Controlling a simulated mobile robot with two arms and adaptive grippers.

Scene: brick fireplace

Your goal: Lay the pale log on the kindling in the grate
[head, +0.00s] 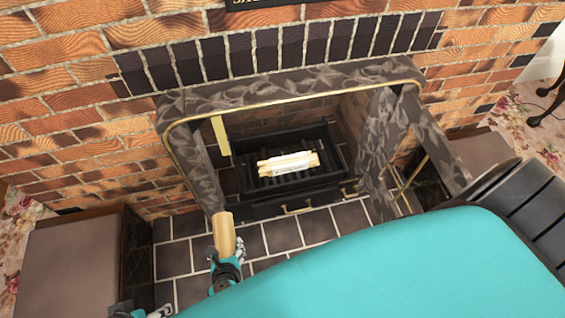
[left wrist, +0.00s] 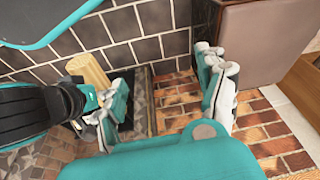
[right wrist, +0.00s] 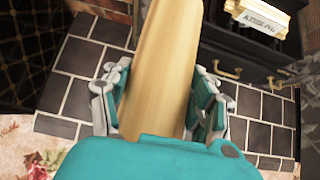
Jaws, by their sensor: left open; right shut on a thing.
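The pale log (head: 224,234) is held by my right gripper (head: 227,259) over the tiled hearth, in front of the left part of the fireplace opening. In the right wrist view the log (right wrist: 163,65) lies between both fingers and points away from the gripper. The kindling (head: 288,165) is a labelled pale bundle in the black grate (head: 255,199), apart from the log. It shows at the top right of the right wrist view (right wrist: 258,20). My left gripper is open and empty in the left wrist view (left wrist: 165,95); only a bit shows at the head view's bottom edge.
A marble surround with brass trim (head: 290,82) frames the opening; its left side stands close to the log. A brown-topped box (head: 75,262) is at the left. Bare tiles (head: 283,235) lie before the grate.

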